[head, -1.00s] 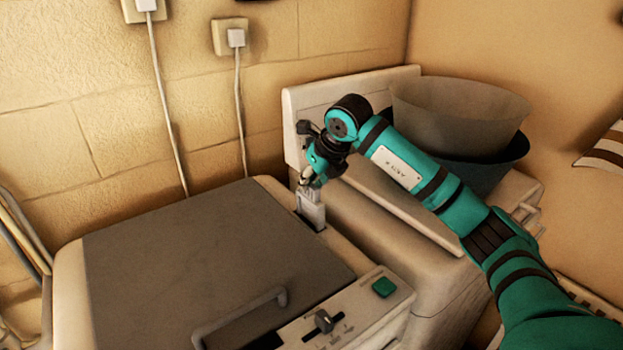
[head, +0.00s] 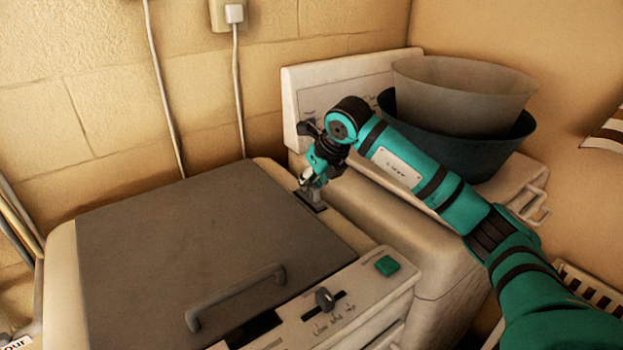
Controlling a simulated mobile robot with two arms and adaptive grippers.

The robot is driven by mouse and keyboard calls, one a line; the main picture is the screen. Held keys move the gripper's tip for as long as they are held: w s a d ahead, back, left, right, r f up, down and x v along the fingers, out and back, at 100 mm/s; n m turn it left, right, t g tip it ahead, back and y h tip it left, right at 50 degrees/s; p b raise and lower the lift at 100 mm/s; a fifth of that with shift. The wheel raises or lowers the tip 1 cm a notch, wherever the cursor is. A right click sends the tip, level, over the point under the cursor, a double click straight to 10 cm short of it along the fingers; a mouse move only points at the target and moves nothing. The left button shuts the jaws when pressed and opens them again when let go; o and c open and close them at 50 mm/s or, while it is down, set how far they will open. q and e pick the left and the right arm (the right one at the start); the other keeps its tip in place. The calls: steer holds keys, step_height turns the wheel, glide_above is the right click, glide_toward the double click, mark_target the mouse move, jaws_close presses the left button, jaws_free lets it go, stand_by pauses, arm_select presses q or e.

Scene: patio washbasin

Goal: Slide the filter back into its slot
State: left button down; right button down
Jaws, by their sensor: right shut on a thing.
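The filter (head: 313,196) is a small grey piece low in the slot (head: 318,207) at the back right of the washer's top, beside the grey lid. Only its upper part shows above the dark slot opening. My right gripper (head: 308,183) points down over the slot and is shut on the filter's top. The fingertips are small and partly hidden by the wrist. My left gripper is not in view.
The washer's grey lid (head: 200,240) with its handle (head: 238,297) is closed, left of the slot. A control panel with a knob (head: 325,299) and green button (head: 387,265) is in front. Nested bowls (head: 460,150) stand on the unit at right.

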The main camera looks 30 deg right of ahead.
steer(key=shift+f, duration=0.25)
steer(key=c, duration=1.1)
jaws_free()
steer(key=shift+c, duration=0.2)
steer(key=shift+r, duration=0.1)
steer(key=v, duration=1.2)
